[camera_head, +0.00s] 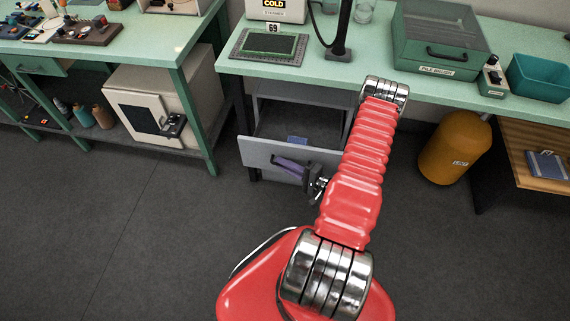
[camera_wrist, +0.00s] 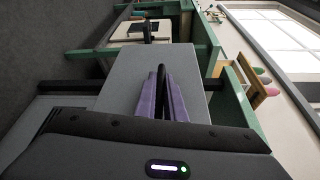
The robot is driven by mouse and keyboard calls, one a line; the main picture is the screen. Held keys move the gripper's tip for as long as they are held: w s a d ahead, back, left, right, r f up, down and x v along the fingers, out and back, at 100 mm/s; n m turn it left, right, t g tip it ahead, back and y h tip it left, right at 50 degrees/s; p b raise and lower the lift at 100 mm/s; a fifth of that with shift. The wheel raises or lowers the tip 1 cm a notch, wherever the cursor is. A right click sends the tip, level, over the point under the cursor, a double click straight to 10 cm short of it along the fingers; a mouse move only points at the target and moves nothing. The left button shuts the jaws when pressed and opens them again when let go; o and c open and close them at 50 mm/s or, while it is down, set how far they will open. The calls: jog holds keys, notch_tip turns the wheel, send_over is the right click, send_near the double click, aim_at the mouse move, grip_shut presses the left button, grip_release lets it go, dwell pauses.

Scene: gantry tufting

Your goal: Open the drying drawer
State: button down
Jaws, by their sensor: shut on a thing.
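The drying drawer (camera_head: 256,153) is a grey drawer under the green-topped bench. It stands partly pulled out, and its inside shows with a small blue item (camera_head: 298,141) in it. My gripper (camera_head: 290,168) has purple fingers and is at the outer face of the drawer front. In the wrist view, the grey drawer front (camera_wrist: 127,76) fills the middle. There my gripper (camera_wrist: 163,80) is shut on the dark bar handle (camera_wrist: 160,90), with a purple finger on each side. My red arm hides the drawer's right end in the head view.
An orange-yellow bin (camera_head: 455,148) stands on the floor right of the arm. A second green bench (camera_head: 180,50) with a cream box (camera_head: 135,98) on its lower shelf is at left. The dark floor (camera_head: 130,200) in front of the drawer is clear.

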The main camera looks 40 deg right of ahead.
jog(key=shift+s+a+f, duration=0.1)
jog(key=shift+f, duration=0.05)
jog(key=s+a, duration=0.1)
jog(key=a, duration=0.1)
jog(key=s+a, duration=0.2)
jog(key=shift+s+a, duration=0.1)
jog(key=c, duration=1.8)
grip_release()
jog(key=shift+c, duration=0.2)
jog(key=v, duration=1.3)
jog(key=shift+s, duration=0.35)
